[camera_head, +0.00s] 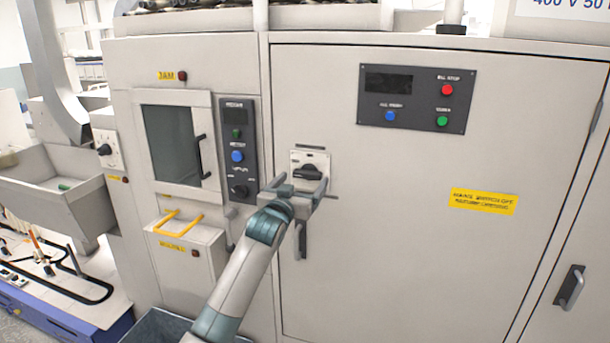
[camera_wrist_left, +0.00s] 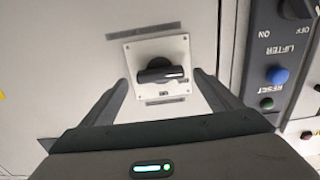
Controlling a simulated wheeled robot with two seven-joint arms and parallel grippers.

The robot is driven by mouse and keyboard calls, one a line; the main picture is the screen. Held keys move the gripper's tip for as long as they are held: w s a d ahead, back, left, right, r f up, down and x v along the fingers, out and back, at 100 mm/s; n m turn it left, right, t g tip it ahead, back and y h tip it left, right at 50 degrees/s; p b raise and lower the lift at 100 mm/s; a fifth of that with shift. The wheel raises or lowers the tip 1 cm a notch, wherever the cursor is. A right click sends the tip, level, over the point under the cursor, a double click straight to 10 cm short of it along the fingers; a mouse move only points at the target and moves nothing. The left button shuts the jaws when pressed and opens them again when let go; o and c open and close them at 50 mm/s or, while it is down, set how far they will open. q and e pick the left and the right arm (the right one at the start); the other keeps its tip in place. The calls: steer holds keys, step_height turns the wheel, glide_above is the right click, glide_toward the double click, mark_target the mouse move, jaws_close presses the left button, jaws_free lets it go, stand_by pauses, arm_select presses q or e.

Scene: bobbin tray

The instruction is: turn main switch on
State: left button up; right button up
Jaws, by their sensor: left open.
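The main switch is a black rotary handle (camera_head: 309,172) on a pale square plate (camera_head: 322,158) on the large cabinet door. In the left wrist view the handle (camera_wrist_left: 160,74) lies roughly crosswise on its plate (camera_wrist_left: 174,50). My left gripper (camera_head: 307,184) is open in front of the plate. In the left wrist view its two fingers (camera_wrist_left: 165,93) stand on either side of the handle, apart from it. Whether the fingertips touch the door cannot be told. Labels by the plate are too small to read. My right gripper is not in view.
Left of the switch is a dark control strip (camera_head: 238,150) with buttons and a knob. A button panel (camera_head: 416,97) is above right, and a yellow label (camera_head: 483,202) is at right. A vertical door handle (camera_head: 300,240) sits just below my gripper. A yellow-handled box (camera_head: 187,240) stands lower left.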

mark_target(307, 175)
arm_select(q)
steer(key=shift+p+x, duration=0.35)
steer(key=shift+x, duration=1.1)
steer(key=shift+c, duration=0.3)
steer(key=c, duration=1)
